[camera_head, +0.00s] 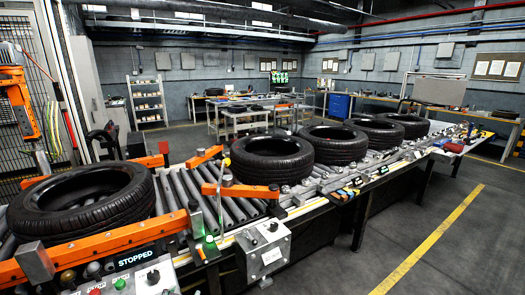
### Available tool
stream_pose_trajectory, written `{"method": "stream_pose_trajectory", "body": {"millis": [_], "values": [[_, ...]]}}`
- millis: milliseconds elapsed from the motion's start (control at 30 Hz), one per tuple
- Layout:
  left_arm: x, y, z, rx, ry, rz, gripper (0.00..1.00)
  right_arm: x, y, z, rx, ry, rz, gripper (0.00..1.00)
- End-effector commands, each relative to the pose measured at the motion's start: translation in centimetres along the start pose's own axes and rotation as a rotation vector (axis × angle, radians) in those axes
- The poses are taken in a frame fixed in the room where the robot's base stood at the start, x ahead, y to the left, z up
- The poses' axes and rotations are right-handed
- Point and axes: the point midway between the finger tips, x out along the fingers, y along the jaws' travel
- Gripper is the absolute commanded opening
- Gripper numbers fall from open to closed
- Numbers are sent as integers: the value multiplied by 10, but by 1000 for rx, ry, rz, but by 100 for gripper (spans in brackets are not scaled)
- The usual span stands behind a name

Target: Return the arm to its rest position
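Neither of my grippers can be made out in the head view, and no arm of mine reaches in over the conveyor. The roller conveyor (179,194) runs from the lower left towards the back right. A black tyre (125,205) lies flat at its near left end, between orange guide bars (118,240). A second tyre (271,172) lies flat past the bare rollers, near an orange bar (240,190). A third tyre (335,151) and further tyres (408,125) lie in a row behind it.
A control panel (135,272) reading "STOPPED" and a switch box (264,249) with a green light line the front edge. Small parts and tools (352,190) lie along the right side. An orange machine arm (17,95) stands at left by a mesh fence. The right floor is clear.

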Motion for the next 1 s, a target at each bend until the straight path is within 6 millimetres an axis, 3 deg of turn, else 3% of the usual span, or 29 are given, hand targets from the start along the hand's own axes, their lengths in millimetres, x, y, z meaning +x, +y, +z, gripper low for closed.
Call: {"method": "stream_pose_trajectory", "body": {"millis": [200, 400, 833, 1000], "values": [[-20, 11, 72, -22, -251, 68, 55, 0, 0, 0, 0, 0, 0, 40], [-40, 20, 112, -27, -400, 124, 55, 0, 0, 0, 0, 0, 0, 40], [-74, 33, 162, -28, -595, 216, 55, 0, 0, 0, 0, 0, 0, 40], [-58, 37, 172, -25, -596, 214, 55, 0, 0, 1, 0, 0, 0, 40]]}}
